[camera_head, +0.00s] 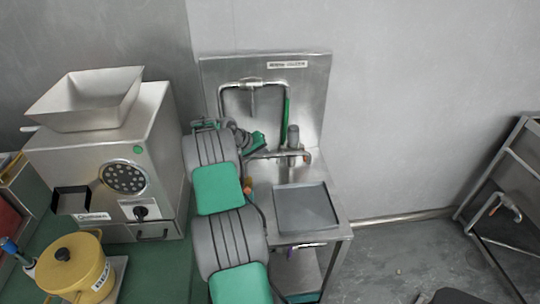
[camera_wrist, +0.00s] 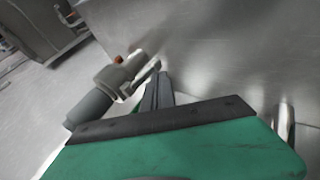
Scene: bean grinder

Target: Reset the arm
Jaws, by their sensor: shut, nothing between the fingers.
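My arm reaches forward from the bottom of the head view, over the gap between the grinder and the metal sink unit. Its grey and green links hide part of the sink unit (camera_head: 265,68). My gripper shows in the wrist view (camera_wrist: 158,92), with its dark fingers together and nothing between them. It points toward a blank metal surface, close to a grey cylindrical tap part (camera_wrist: 100,95). I cannot tell whether it touches that part. In the head view my fingers are not clearly made out.
The bean grinder (camera_head: 125,180) with its square hopper stands at left on a green surface. A yellow pot (camera_head: 72,266) is in front of it. A grey tray (camera_head: 305,208) lies on the sink unit. A metal rack (camera_head: 500,215) stands at right; the floor between is mostly clear.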

